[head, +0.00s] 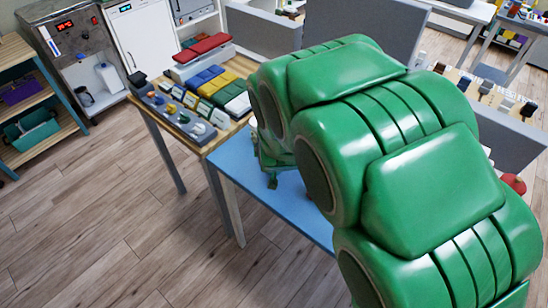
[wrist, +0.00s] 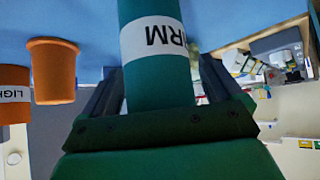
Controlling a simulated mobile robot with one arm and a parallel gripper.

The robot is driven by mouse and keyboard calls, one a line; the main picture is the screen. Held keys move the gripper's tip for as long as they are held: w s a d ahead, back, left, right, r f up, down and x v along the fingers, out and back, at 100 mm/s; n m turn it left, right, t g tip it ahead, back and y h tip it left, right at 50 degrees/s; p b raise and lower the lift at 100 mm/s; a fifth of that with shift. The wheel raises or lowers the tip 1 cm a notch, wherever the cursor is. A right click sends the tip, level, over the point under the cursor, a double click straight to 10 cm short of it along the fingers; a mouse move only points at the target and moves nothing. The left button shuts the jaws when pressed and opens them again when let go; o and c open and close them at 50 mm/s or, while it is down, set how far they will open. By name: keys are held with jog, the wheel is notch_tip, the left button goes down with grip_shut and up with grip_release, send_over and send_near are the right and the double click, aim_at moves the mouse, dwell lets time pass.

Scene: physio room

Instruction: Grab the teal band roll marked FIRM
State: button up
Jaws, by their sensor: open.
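The teal band roll (wrist: 150,85) fills the upper middle of the wrist view. Its white label (wrist: 158,37) reads upside down, with "IRM" visible and the rest cut off or turned away. My gripper (wrist: 157,92) is open, with one dark finger on each side of the roll. The roll lies between the fingers; I cannot tell whether either touches it. In the head view my gripper (head: 270,180) is low over the blue table top (head: 233,160), and my green arm hides the roll there.
A wooden table (head: 232,134) with coloured stacks and small items adjoins the blue top. Grey panels (head: 355,30) stand behind. Floor is clear at front left.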

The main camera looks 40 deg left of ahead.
jog(key=c, duration=1.3)
jog(key=shift+o, duration=0.2)
